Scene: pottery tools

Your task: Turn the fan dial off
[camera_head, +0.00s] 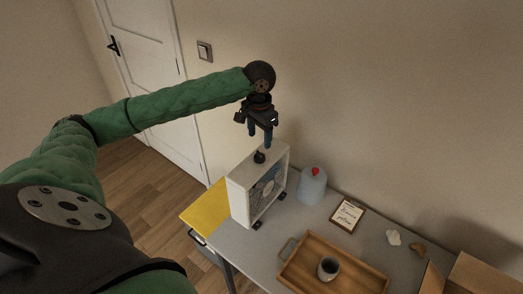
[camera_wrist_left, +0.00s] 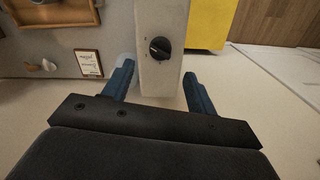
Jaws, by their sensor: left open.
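The white box fan (camera_head: 245,188) stands upright on the grey table in the head view. Its black dial (camera_head: 259,157) is on the top face. My left gripper (camera_head: 260,139) is above the dial, pointing down, open and empty, with its fingers apart from the dial. In the left wrist view the dial (camera_wrist_left: 160,47) shows on the fan's top (camera_wrist_left: 161,72), ahead of and between the two blue fingertips of my left gripper (camera_wrist_left: 160,75). Small marks sit around the dial; I cannot read its setting. My right gripper is not in view.
A pale blue jug (camera_head: 312,186) with a red top stands right of the fan. A yellow surface (camera_head: 205,207) lies left of the fan.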

